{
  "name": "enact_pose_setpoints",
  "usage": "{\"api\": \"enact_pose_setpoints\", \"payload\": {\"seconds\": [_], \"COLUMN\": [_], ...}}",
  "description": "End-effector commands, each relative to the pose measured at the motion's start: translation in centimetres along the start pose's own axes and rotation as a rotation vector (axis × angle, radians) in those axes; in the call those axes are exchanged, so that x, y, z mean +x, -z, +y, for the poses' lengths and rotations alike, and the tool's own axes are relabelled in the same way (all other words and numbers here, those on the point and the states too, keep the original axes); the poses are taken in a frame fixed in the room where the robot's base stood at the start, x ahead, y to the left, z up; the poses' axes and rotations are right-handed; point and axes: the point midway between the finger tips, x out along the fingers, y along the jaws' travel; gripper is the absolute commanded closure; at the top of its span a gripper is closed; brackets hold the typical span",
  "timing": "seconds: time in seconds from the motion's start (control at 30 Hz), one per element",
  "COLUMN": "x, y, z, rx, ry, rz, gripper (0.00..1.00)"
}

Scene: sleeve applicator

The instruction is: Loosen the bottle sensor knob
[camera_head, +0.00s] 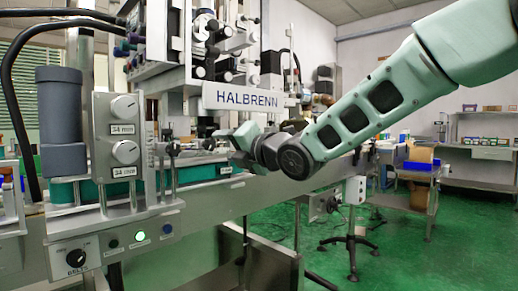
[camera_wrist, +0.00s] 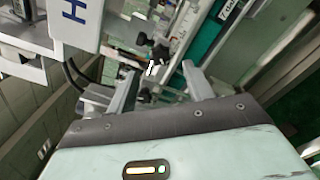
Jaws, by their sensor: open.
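Small black knobs on slim metal rods stand beside the conveyor in the head view, one (camera_head: 173,148) near the grey control column and one (camera_head: 209,144) closer to my gripper (camera_head: 229,146). I cannot tell for sure which is the bottle sensor knob. In the wrist view, black knobs (camera_wrist: 140,38) on a small bracket show just beyond the fingertips, above the conveyor. My gripper also shows in the wrist view (camera_wrist: 160,80), its two fingers apart with nothing held between them. It appears apart from the knobs.
The steel and teal conveyor (camera_head: 205,173) runs under the gripper. The HALBRENN sign panel (camera_head: 243,96) hangs just above it. A control column with white dials (camera_head: 124,107) and a grey motor (camera_head: 61,110) stands at left. Green floor (camera_head: 440,260) is open at right.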

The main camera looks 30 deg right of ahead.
Motion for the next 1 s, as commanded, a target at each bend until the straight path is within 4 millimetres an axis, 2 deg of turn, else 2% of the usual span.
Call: {"api": "enact_pose_setpoints", "payload": {"seconds": [0.1,0.37,0.63,1.0], "x": [-3.0,-8.9,-10.8,-11.2], "y": [-0.1,-0.2,-0.1,0.1], "z": [0.1,0.2,0.1,-0.1], "rx": [0.0,-0.001,0.0,0.0], "ry": [0.0,0.001,0.003,0.001], "rz": [-0.002,-0.001,0.002,0.001], "gripper": [0.49,0.49,0.49,0.49]}}
